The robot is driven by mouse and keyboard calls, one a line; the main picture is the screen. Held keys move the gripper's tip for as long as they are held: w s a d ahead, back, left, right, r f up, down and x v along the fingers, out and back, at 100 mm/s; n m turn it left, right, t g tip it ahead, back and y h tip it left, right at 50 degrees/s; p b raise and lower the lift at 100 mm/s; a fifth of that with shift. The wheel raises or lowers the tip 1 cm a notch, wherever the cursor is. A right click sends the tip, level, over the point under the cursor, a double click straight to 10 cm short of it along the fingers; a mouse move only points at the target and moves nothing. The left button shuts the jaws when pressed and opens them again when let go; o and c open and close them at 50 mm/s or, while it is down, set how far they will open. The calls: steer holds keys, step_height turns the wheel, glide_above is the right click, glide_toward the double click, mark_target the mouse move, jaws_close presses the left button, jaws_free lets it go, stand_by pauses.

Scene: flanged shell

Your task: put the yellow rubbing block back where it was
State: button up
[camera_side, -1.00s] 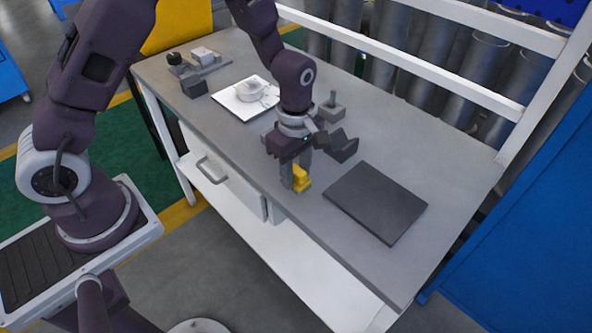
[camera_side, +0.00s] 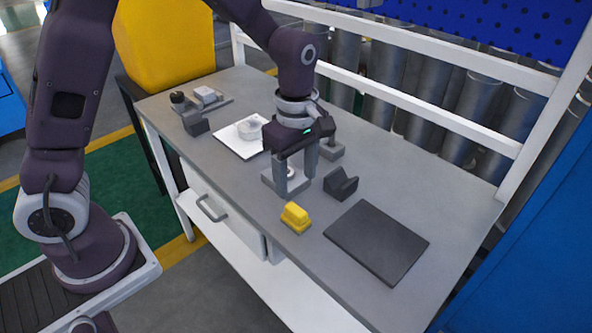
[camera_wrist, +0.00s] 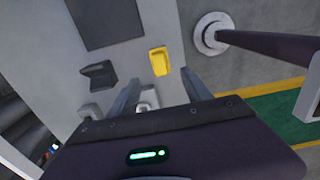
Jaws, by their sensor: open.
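The yellow rubbing block (camera_side: 295,217) rests on the grey bench near its front edge, left of the dark mat. It also shows in the wrist view (camera_wrist: 159,61), beyond my fingertips. My gripper (camera_side: 296,183) is open and empty, pointing down, raised behind the block and apart from it. A pale flanged part (camera_side: 249,128) sits on a white sheet (camera_side: 228,140) farther back. A grey plate with a small round fitting (camera_side: 270,180) is partly hidden behind my fingers.
A dark notched block (camera_side: 340,184) stands right of my gripper. A flat dark mat (camera_side: 377,241) lies at the right. A grey block (camera_side: 331,150) is partly hidden behind my gripper. Small fixtures (camera_side: 195,122) stand at the far left. White rails (camera_side: 430,110) border the back.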

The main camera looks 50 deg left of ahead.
steer(key=s+a+r+m+t+h, duration=0.1)
steer(key=s+r+m, duration=0.3)
steer(key=r, duration=0.3)
steer(key=s+a+r+m+t, duration=0.2)
steer(key=s+r+m, duration=0.2)
steer(key=s+r, duration=0.15)
steer(key=s+a+r+m+t+y, duration=0.1)
steer(key=s+a+r+m+t, duration=0.1)
steer(key=s+m, duration=0.8)
steer(key=shift+s+r+t, duration=0.3)
steer(key=shift+s, duration=0.15)
